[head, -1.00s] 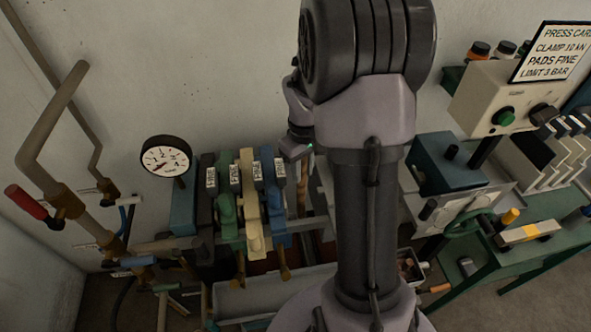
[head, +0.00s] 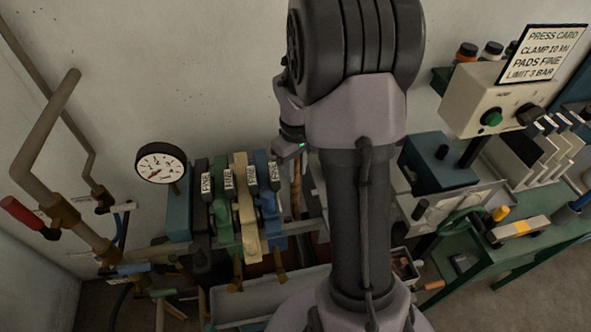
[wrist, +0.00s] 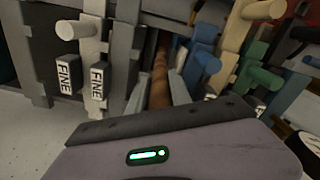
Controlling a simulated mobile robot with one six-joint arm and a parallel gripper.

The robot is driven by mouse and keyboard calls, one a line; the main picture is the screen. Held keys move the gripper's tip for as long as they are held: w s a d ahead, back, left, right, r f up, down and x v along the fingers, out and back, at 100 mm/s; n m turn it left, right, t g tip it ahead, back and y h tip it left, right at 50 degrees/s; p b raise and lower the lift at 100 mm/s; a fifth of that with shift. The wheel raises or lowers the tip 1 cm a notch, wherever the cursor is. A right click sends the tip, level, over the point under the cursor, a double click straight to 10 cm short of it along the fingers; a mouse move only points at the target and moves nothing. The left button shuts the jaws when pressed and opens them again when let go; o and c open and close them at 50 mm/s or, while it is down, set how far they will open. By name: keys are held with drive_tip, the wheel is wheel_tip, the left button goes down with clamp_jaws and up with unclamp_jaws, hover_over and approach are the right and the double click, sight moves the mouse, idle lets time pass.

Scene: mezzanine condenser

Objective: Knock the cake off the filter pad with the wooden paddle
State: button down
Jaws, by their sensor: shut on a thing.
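My gripper (wrist: 160,88) is shut on a brown wooden stick (wrist: 160,68), which looks like the paddle's handle. In the head view the stick (head: 296,190) hangs below my wrist, right of the blue plate. Its lower end is hidden among the press parts. A row of press plates stands left of it: dark, green (head: 222,215), cream (head: 244,205) and blue (head: 267,205). In the wrist view, grey plates labelled FINE (wrist: 97,85) stand left of the stick. I cannot make out the cake or the filter pad.
A pressure gauge (head: 161,163) and pipes with a red handle (head: 22,212) stand at the left. A grey tray (head: 268,294) lies below the press. A control box (head: 490,100) and a green bench (head: 475,262) are at the right. My arm blocks the middle.

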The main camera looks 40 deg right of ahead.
wheel_tip(320, 180, up, 18)
drive_tip(key=p, duration=1.3)
drive_tip(key=shift+r+p, duration=0.2)
drive_tip(key=shift+p, duration=0.1)
